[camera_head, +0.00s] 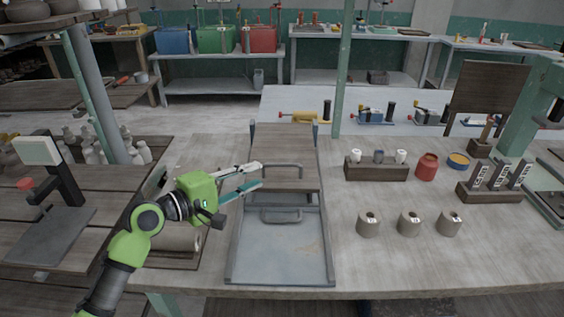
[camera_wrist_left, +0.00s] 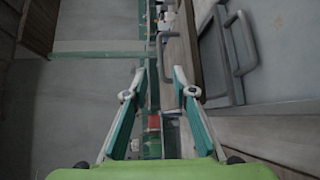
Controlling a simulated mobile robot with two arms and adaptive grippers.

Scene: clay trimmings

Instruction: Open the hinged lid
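A long grey metal bin (camera_head: 231,262) lies on the worktable, running front to back. A brown wooden panel (camera_head: 275,183) with a bar handle (camera_head: 285,165) covers its rear part. A grey metal surface with a second handle (camera_head: 281,214) fills the front part. I cannot tell which part is the hinged lid. My left gripper (camera_head: 259,175) is open and empty at the left side of the panel, its fingers pointing right toward the bar handle and apart from it. In the left wrist view, nothing is between the fingers (camera_wrist_left: 157,88); a handle (camera_wrist_left: 242,45) is to their right.
Right of the bin stand several clay-coloured cylinders (camera_head: 368,223), a wooden block with small jars (camera_head: 376,172) and a red jar (camera_head: 427,167). A green post (camera_head: 342,70) rises behind the bin. The tabletop near the front right is clear.

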